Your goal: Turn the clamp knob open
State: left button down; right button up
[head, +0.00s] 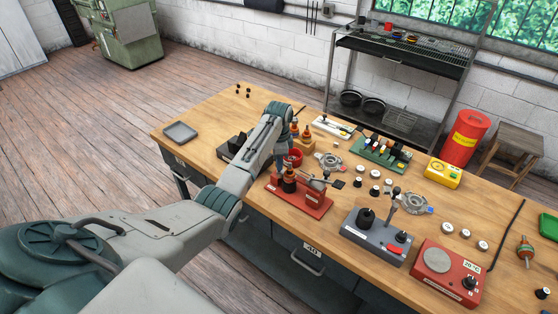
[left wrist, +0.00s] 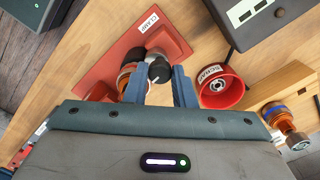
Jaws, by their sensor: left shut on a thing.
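The red clamp fixture (head: 316,206) sits on the wooden bench; in the left wrist view its red plate (left wrist: 103,72) carries a CLAMP label. The black clamp knob (left wrist: 159,71) shows between the blue fingers of my left gripper (left wrist: 159,88). The gripper is shut on the knob, with its fingers on either side. In the head view my left gripper (head: 283,168) reaches down at the fixture's left end, and my arm hides part of the area behind it. The knob's turn angle cannot be told. My right gripper is not in view.
A red scrap cup (left wrist: 222,88) stands close beside the gripper. A grey fixture (head: 375,238) with a black knob and a red scale unit (head: 444,272) stand to the right. Several small parts lie behind. The bench's left end, near a grey tray (head: 180,132), is mostly clear.

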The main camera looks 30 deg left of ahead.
pick_arm(q)
jog(key=n, duration=0.8)
jog(key=shift+n, duration=0.3)
jog(key=n, duration=0.4)
jog(key=shift+n, duration=2)
jog(key=c, duration=1.2)
grip_release()
jog(key=shift+r, duration=0.1)
